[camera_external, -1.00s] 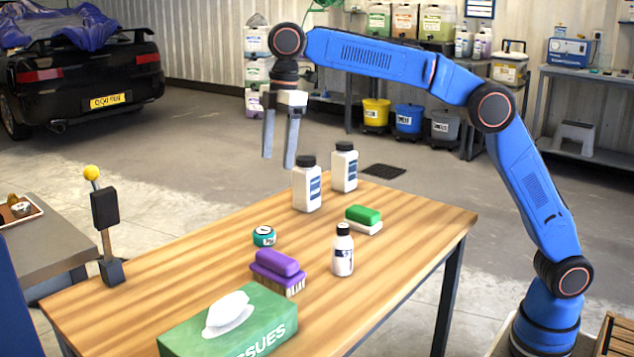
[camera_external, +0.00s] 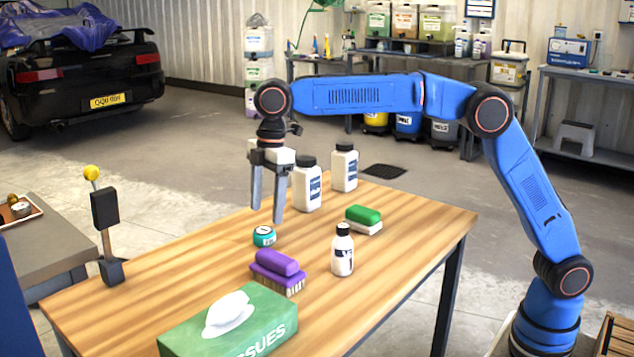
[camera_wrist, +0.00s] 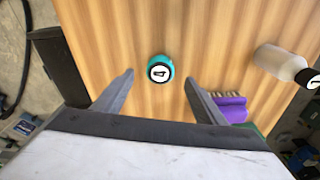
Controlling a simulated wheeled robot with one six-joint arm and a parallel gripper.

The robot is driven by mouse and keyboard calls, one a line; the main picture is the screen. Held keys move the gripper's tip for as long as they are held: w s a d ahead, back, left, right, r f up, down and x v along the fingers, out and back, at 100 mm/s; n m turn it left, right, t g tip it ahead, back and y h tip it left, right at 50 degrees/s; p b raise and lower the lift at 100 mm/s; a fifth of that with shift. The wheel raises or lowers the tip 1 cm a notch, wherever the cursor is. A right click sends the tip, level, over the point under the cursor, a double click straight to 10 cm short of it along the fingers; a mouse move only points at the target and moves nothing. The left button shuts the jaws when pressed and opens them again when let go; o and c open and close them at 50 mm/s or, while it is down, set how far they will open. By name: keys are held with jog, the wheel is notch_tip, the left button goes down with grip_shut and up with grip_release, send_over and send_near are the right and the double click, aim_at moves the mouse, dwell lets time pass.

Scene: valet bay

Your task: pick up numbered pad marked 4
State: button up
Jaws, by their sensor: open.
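The numbered pad (camera_external: 264,237) is a small round teal piece with a white top, lying on the wooden table left of the middle. In the wrist view the pad (camera_wrist: 160,69) shows a dark mark on its white disc; it looks like a 4 seen at an angle. My gripper (camera_external: 266,216) is open and empty, pointing down just above the pad. In the wrist view the pad lies ahead of and between the two fingertips, with no contact visible.
A purple brush (camera_external: 278,270) lies close in front of the pad.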

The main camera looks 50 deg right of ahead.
aim_at(264, 230)
jog(key=shift+w+a+f, duration=0.1)
jog(key=shift+a+f, duration=0.05)
jog(key=shift+f, duration=0.8)
jog(key=shift+s+a+f, duration=0.1)
jog(key=shift+a+f, duration=0.1)
jog(key=shift+f, duration=0.8)
jog(key=shift+w+a+f, duration=0.1)
jog(key=shift+a+f, duration=0.05)
jog(key=shift+f, duration=0.8)
jog(key=c, duration=1.1)
